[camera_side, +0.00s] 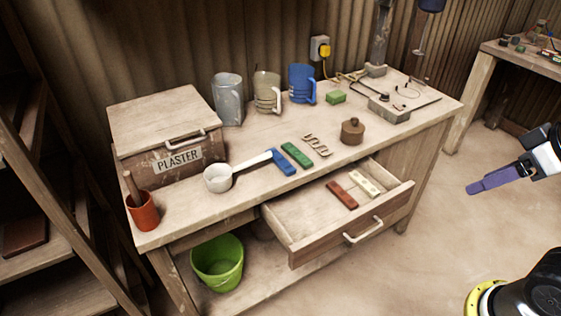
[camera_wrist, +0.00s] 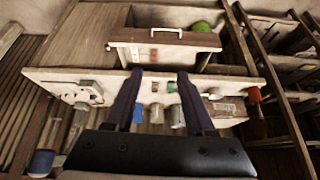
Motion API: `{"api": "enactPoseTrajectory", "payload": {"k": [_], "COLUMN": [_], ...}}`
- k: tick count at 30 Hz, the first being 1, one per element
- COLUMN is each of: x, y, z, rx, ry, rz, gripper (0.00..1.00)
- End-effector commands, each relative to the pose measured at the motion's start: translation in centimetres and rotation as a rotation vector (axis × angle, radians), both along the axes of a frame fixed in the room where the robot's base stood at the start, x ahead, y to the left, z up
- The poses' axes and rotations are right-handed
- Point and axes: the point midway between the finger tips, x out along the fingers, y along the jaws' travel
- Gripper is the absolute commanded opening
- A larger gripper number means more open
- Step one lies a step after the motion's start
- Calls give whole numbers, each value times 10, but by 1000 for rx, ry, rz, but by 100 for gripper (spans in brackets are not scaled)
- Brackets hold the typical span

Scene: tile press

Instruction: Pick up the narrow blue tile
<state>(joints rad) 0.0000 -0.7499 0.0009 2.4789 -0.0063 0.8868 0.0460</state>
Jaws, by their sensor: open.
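The narrow blue tile (camera_side: 283,162) lies on the bench top in the side view, close to the front edge. The handle of a white scoop (camera_side: 218,178) reaches its upper left end; I cannot tell if they touch. A green tile (camera_side: 297,155) lies just right of it. In the wrist view I cannot make out the blue tile, as my right-hand finger covers that area. My gripper (camera_side: 470,188) is at the far right in the side view, well away from the bench. Its two purple fingers are apart and empty in the wrist view (camera_wrist: 160,74).
The open drawer (camera_side: 345,238) juts out in front, holding a red tile (camera_side: 342,194) and a cream tile (camera_side: 364,183). A brown lidded pot (camera_side: 352,131), metal loops (camera_side: 316,145), a blue jug (camera_side: 301,84) and a plaster box (camera_side: 170,135) stand around. The floor near my gripper is clear.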

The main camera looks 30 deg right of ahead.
Motion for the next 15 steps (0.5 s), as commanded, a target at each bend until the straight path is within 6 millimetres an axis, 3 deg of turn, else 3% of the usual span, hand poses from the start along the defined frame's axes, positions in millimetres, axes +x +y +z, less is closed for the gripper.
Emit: {"api": "enactPoseTrajectory", "payload": {"k": [5, 9, 15], "x": [48, 108, 206], "y": [-2, 2, 21], "z": [51, 82, 95], "rx": [15, 28, 40], "ry": [-96, -123, -119], "rz": [-46, -64, -64], "gripper": [55, 55, 55]}}
